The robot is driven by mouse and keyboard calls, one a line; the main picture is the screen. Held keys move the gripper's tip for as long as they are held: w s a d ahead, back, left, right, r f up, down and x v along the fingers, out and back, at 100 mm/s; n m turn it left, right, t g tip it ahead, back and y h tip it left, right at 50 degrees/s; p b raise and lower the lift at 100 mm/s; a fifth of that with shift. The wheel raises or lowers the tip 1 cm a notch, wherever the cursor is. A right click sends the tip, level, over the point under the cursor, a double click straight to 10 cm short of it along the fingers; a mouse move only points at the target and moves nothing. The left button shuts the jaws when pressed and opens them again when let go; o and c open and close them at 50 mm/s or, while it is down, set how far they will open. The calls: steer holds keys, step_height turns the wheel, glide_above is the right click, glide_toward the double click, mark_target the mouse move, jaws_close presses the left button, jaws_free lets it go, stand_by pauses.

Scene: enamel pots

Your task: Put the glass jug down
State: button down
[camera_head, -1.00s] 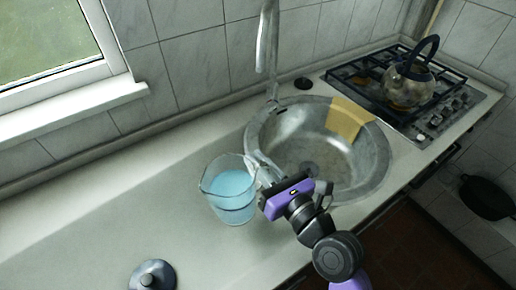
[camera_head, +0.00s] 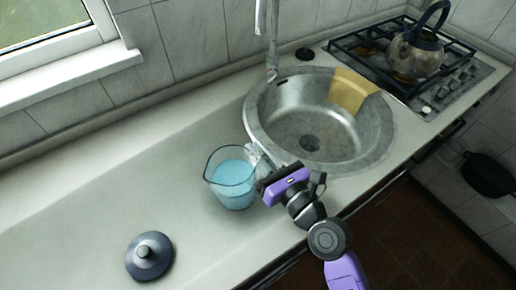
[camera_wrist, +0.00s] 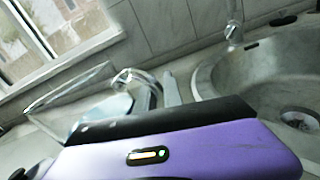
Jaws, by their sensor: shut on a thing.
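The glass jug (camera_head: 232,182) is clear, with light blue liquid in it, and stands upright at the counter, left of the sink. I cannot tell whether its base touches the counter. My gripper (camera_head: 258,163) is at the jug's right side, shut on its handle. In the wrist view the jug's glass rim and handle (camera_wrist: 135,80) show beyond the purple gripper body, which hides the lower part of the jug. The gripper's fingers (camera_wrist: 160,90) show only partly.
A round metal sink (camera_head: 262,128) with a yellow cloth (camera_head: 352,90) is right of the jug. A dark lid (camera_head: 149,256) with a knob lies on the counter (camera_head: 70,225) at front left. A kettle (camera_head: 415,55) stands on the hob.

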steer(key=shift+r, duration=0.15)
steer(key=c, duration=1.5)
jaws_free()
steer(key=shift+s, duration=0.1)
steer(key=b+v, duration=0.1)
steer(key=v, duration=1.1)
steer(key=shift+b, duration=0.35)
